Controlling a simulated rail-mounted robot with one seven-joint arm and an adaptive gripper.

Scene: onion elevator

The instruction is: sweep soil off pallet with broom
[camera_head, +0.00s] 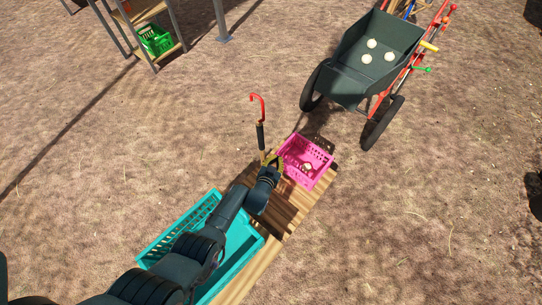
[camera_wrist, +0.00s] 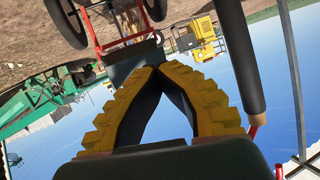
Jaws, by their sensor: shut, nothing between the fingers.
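My gripper (camera_head: 272,162) is low over the far end of a wooden slatted pallet (camera_head: 313,200), beside a pink crate. In the wrist view, its yellow-backed fingers (camera_wrist: 160,72) meet at the tips with nothing between them. A stick-like tool with a red hook (camera_head: 261,120) and a dark grip stands upright just left of my gripper; I cannot tell whether it is the broom. A dark rod with a red end (camera_wrist: 240,55) shows right of the fingers in the wrist view. Soil on the pallet cannot be made out; my arm and shadows cover part of it.
The pink crate (camera_head: 293,147) holds a pale round item. A teal crate (camera_head: 252,262) lies partly under my arm. A dark wheelbarrow (camera_head: 345,80) with several pale onions stands at the upper right. A green crate (camera_head: 155,40) sits on a rack. Bare ground lies right of the pallet.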

